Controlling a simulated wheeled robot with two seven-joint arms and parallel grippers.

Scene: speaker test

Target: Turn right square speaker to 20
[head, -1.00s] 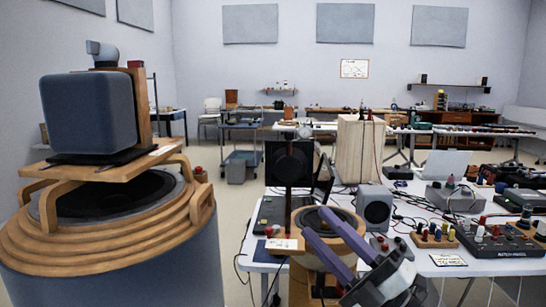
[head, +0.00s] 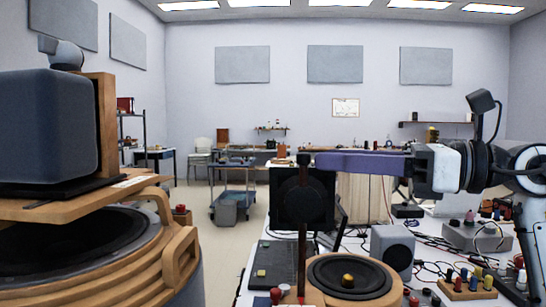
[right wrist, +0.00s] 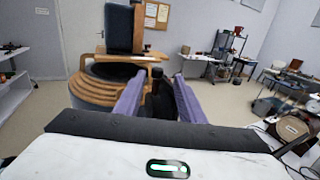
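A small grey square speaker (head: 392,248) with a round cone stands on the white table, right of a round black cone in a wooden ring (head: 352,280). A big blue-grey square speaker (head: 48,128) stands on a wooden stand at the left; it also shows in the right wrist view (right wrist: 122,27). My right gripper (head: 320,161) reaches in from the right above the table, its fingers pointing left, beside the dark top of an upright brown post (head: 303,215). In the right wrist view its purple fingers (right wrist: 157,80) are apart, with a dark upright thing between them. No speaker scale is readable. My left gripper is out of view.
A flat black square speaker panel (head: 290,205) stands behind the post. Several coloured knobs and boxes (head: 468,285) and loose cables crowd the table's right side. A blue trolley (head: 232,188) stands on open floor behind.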

